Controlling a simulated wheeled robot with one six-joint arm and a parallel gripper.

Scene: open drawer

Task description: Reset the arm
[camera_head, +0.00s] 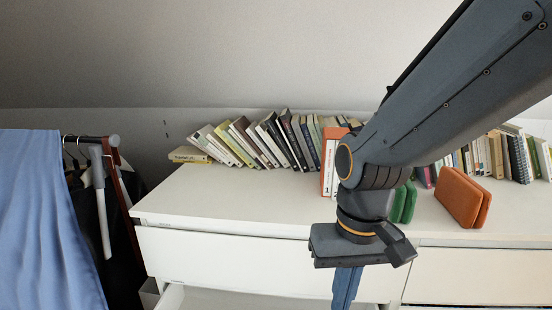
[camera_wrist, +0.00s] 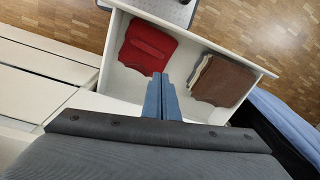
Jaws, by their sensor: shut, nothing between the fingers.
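My gripper (camera_head: 346,288) hangs downward in front of the white dresser, with its blue fingers together and nothing between them. In the wrist view my gripper (camera_wrist: 161,84) points over an open white drawer, its fingers side by side. The open drawer (camera_wrist: 204,38) holds a red folded item (camera_wrist: 148,46) and a brown item (camera_wrist: 222,80) with pale layers at its side. In the head view only part of the open drawer (camera_head: 215,299) shows at the bottom edge. My arm hides part of the dresser top.
The white dresser (camera_head: 215,200) carries a leaning row of books (camera_head: 270,140) at the back and an orange-brown object (camera_head: 462,197) on the right. A blue cloth (camera_head: 45,220) and a clothes rack (camera_head: 110,190) stand at left. Wooden floor (camera_wrist: 270,25) lies beyond the drawer.

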